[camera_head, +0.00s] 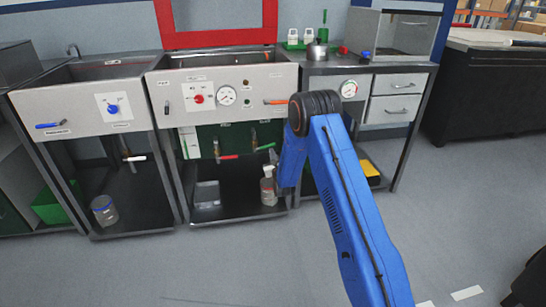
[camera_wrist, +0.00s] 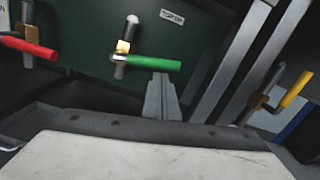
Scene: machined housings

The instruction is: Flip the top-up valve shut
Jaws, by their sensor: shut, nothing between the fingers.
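The top-up valve has a green lever handle (camera_wrist: 152,62) on a brass body (camera_wrist: 121,47), in front of a dark green panel. A small label (camera_wrist: 172,16) above it seems to read TOP UP. The handle points right, roughly crosswise to its short upright pipe. In the head view the green handle (camera_head: 266,146) shows under the middle bench, left of my arm. My gripper (camera_wrist: 162,78) has its fingers together and empty, with the tips just below the right part of the green handle. I cannot tell whether they touch it.
A red-handled valve (camera_wrist: 28,47) is left of the green one, and a yellow-handled valve (camera_wrist: 297,90) is to the right beyond metal posts (camera_wrist: 235,62). A spray bottle (camera_head: 267,188) and a grey tray (camera_head: 207,194) stand on the shelf below. The floor in front is clear.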

